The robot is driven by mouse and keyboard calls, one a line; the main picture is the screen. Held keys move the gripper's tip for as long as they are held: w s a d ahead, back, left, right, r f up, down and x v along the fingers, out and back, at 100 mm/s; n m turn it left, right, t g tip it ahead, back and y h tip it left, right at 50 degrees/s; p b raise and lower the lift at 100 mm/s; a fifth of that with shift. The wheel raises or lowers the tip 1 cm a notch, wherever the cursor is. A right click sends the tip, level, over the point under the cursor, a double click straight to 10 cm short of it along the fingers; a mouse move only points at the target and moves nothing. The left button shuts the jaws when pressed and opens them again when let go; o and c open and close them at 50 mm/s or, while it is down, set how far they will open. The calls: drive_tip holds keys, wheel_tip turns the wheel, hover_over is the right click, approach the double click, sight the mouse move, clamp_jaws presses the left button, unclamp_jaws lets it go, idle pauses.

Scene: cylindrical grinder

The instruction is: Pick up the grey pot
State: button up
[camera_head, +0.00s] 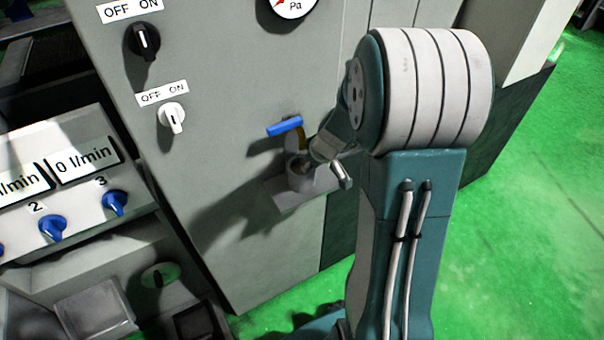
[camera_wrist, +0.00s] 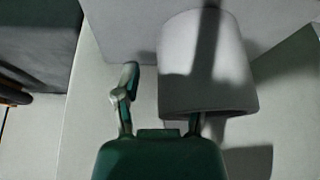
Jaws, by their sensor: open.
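The grey pot (camera_head: 302,180) stands upright on a small grey shelf (camera_head: 318,190) on the machine's front, below a blue-handled tap (camera_head: 285,127). My gripper (camera_head: 336,170) is at the pot's right side, with its jaws open. In the wrist view the pot (camera_wrist: 185,70) fills the upper middle. One finger of my gripper (camera_wrist: 158,112) shows left of the pot, with a gap between. The other finger reaches up to the pot's lower edge, and its tip is hidden there. I cannot tell whether it touches the pot.
The grey machine panel (camera_head: 235,215) rises close behind the pot. It carries a black switch (camera_head: 145,40), a white switch (camera_head: 171,117) and a gauge (camera_head: 291,5). Blue knobs (camera_head: 53,227) sit at the left. Green floor (camera_head: 540,220) is clear at the right.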

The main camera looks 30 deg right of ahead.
drive_tip(key=shift+c, duration=0.3)
drive_tip(key=shift+a+r, duration=0.1)
drive_tip(key=shift+a, duration=0.05)
clamp_jaws()
